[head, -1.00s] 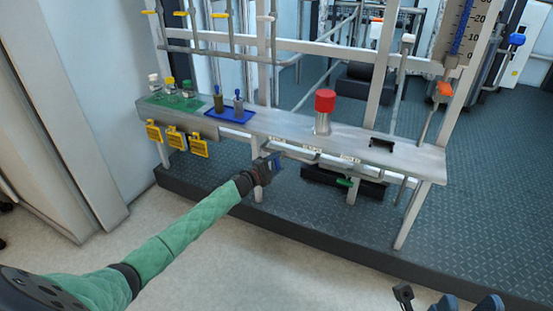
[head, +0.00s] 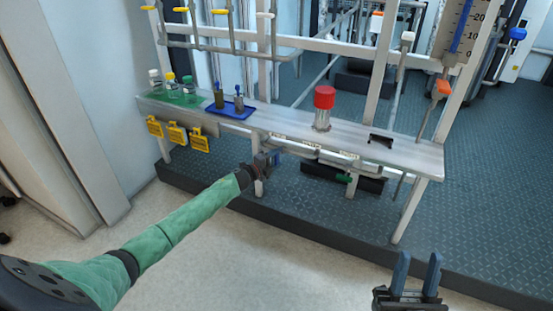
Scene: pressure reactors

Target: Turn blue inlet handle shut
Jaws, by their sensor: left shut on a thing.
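My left gripper (head: 272,160) is at the front edge of the shelf, below its top, where pipes run underneath. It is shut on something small. A blue patch shows at its tip, and I cannot tell the blue handle from the blue fingers there. The handle's angle is hidden. A green handle (head: 344,178) sits under the shelf to the right of my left gripper. My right gripper (head: 416,274) is at the bottom right, fingers pointing up, open and empty, over the floor and away from the shelf.
The metal shelf (head: 405,153) carries a red-capped cylinder (head: 324,108), a blue tray (head: 236,113) and a green mat with bottles. Yellow tags (head: 176,136) hang from its front. Another blue handle (head: 518,33) is far back right. The front floor is open.

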